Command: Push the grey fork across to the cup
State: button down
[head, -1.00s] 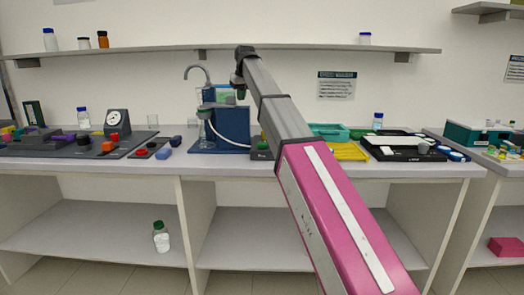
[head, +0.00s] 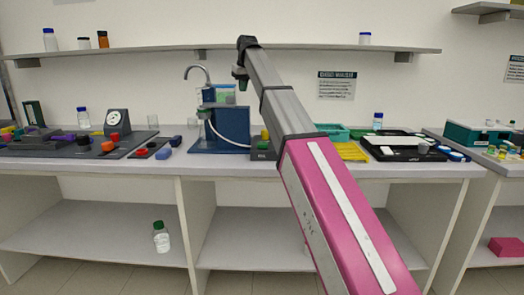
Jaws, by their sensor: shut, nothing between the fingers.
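The blue membrane rig (head: 230,125) stands on the bench, with a curved grey tap (head: 197,70) above it and a white tube (head: 215,128) looping down its front. I cannot make out the grey fork for sure at this size. A small clear cup (head: 192,122) stands at the rig's left edge; another clear cup (head: 153,122) stands further left. I cannot tell which is the task's cup. My gripper (head: 241,82) is small and dark, above the right part of the rig. It is shut, with nothing held, and its fingertips are hard to see.
A dark board (head: 70,148) with coloured parts and a round dial (head: 117,122) lies left of the rig. A yellow rack (head: 350,152) and a black tray (head: 400,152) lie to the right. A wall shelf (head: 300,47) runs above. My arm hides some bench right of the rig.

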notch_tip(320, 180, up, 4)
jog(key=shift+r, duration=0.15)
dwell(0.4)
jog(key=shift+s, duration=0.1)
